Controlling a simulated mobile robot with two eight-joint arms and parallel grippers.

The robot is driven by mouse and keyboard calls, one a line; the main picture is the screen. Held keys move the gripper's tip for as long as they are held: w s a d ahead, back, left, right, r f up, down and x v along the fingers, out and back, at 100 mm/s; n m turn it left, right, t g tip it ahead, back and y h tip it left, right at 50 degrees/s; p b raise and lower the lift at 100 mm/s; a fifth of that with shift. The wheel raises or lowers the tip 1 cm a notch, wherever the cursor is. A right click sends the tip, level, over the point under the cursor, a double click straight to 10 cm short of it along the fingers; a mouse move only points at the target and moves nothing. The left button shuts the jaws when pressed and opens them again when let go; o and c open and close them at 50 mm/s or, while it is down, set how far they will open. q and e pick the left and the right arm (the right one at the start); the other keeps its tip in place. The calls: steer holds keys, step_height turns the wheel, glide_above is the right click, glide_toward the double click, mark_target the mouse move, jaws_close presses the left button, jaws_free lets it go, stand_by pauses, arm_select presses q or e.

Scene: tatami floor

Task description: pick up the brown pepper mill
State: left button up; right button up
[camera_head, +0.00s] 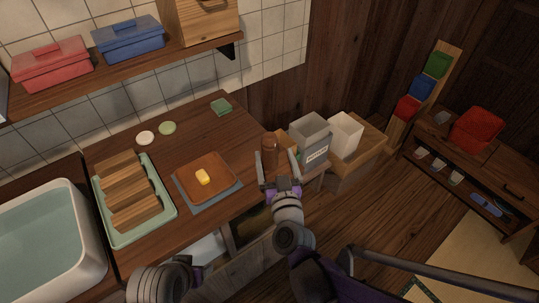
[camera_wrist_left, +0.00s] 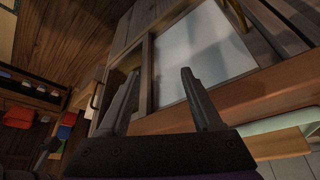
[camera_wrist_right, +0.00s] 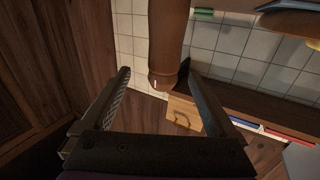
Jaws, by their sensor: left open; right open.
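The brown pepper mill (camera_head: 269,148) stands upright at the right end of the wooden counter. My right gripper (camera_head: 278,163) is open, close in front of the mill, which shows near its left finger in the head view. In the right wrist view the mill (camera_wrist_right: 168,42) shows as a brown cylinder just beyond and between the spread fingers (camera_wrist_right: 158,80), nearer the right finger; I cannot tell whether they touch. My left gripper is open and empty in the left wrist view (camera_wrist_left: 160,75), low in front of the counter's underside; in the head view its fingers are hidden.
A grey canister (camera_head: 311,140) and a white container (camera_head: 345,136) stand right of the mill, with an orange-brown object (camera_head: 287,141) behind it. A brown board (camera_head: 212,185) with a yellow block lies left. A green dish rack (camera_head: 160,221) and sink (camera_head: 88,213) are farther left.

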mark_target(271, 153)
steer(key=w, duration=0.2)
steer(key=w+a+f, duration=0.1)
steer(key=w, duration=0.1)
steer(key=shift+w+a, duration=0.1)
steer(key=shift+w, duration=0.5)
jaws_close()
